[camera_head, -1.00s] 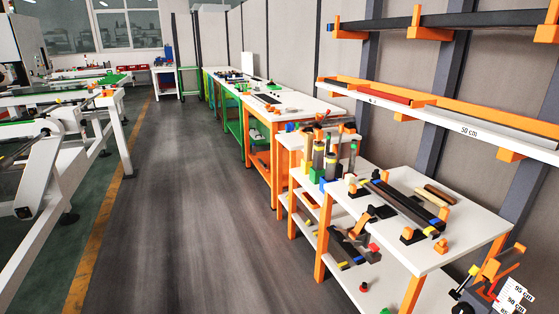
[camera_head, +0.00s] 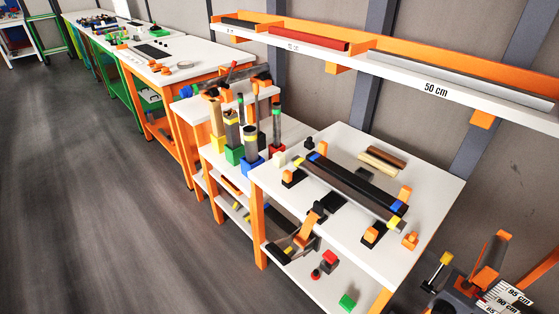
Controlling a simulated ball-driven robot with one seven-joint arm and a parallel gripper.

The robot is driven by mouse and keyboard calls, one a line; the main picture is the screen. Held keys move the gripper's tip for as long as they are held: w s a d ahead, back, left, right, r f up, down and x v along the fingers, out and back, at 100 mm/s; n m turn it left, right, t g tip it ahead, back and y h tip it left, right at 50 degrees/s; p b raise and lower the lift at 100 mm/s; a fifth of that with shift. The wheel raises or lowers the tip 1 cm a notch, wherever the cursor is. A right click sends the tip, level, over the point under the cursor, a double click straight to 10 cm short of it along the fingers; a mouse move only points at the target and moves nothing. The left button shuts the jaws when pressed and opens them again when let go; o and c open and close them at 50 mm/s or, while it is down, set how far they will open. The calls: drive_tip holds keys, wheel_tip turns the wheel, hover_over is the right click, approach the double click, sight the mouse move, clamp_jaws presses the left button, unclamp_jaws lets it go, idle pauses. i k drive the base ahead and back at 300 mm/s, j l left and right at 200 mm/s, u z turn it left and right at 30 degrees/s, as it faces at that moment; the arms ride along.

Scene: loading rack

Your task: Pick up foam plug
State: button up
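I cannot tell for sure which thing is the foam plug. A red piece (camera_head: 330,257) also lies on that lower shelf. My gripper is not in view.
A wall rack (camera_head: 400,75) runs above. A device (camera_head: 480,275) stands lower right. Floor (camera_head: 90,200) is clear at left.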

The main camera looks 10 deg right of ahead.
sight(278, 158)
drive_tip(key=i+j, duration=0.2)
drive_tip(key=j, duration=0.15)
drive_tip(key=i+j+z, duration=0.1)
drive_tip(key=i+j, duration=0.3)
drive_tip(key=j, duration=0.3)
drive_tip(key=i+j, duration=0.2)
drive_tip(key=j, duration=0.15)
drive_tip(key=i+j+z, duration=0.1)
drive_tip(key=j, duration=0.25)
drive_tip(key=i+j, duration=0.3)
